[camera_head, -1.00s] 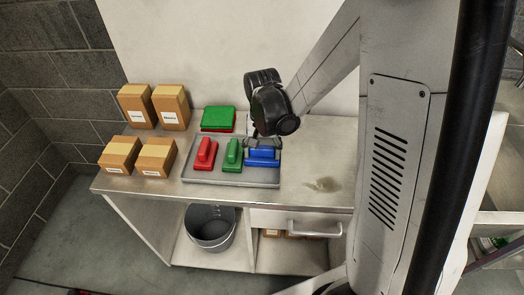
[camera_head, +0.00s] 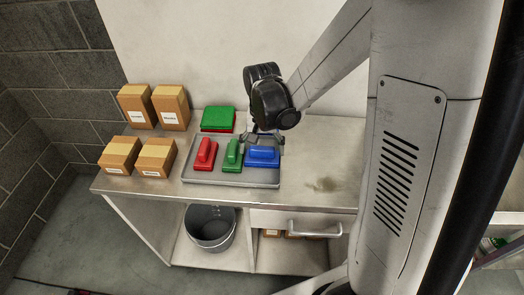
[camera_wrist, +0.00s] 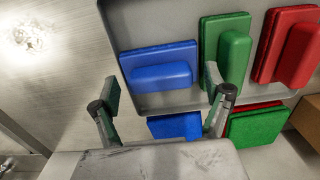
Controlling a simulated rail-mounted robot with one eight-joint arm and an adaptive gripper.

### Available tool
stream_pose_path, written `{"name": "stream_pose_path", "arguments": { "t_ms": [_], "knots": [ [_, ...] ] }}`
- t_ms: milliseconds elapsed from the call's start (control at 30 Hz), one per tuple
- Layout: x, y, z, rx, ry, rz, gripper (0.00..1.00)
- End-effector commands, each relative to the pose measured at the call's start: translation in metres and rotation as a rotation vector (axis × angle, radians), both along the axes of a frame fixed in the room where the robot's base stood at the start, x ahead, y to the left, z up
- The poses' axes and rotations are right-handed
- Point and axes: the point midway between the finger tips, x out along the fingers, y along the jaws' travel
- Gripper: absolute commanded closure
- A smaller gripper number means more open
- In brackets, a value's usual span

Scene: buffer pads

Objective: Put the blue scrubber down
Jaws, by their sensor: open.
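The blue scrubber (camera_head: 262,156) lies in the right part of the grey tray (camera_head: 235,179), beside the green scrubber (camera_head: 232,153) and the red scrubber (camera_head: 206,152). In the wrist view the blue scrubber (camera_wrist: 158,68) rests on the tray floor. My gripper (camera_head: 262,140) is just behind and above it. In the wrist view my gripper (camera_wrist: 160,90) has its two fingers spread apart with nothing between them, clear of the blue scrubber's handle.
A stack of pads with a green one on top (camera_head: 218,119) lies behind the tray. A blue pad (camera_wrist: 175,126) lies beside it, partly hidden by my gripper. Several cardboard boxes (camera_head: 155,155) stand at the left. The bench at the right is clear except for a stain (camera_head: 323,184).

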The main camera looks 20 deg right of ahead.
Motion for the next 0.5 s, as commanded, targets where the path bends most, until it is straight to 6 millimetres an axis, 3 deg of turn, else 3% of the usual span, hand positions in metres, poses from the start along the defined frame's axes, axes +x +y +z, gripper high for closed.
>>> {"name": "stream_pose_path", "arguments": {
  "t_ms": [300, 500],
  "knots": [
    [-0.001, 0.000, 0.061, 0.000, 0.000, 0.000, 0.18],
    [-0.001, 0.000, 0.090, 0.000, 0.000, 0.000, 0.18]
  ]
}}
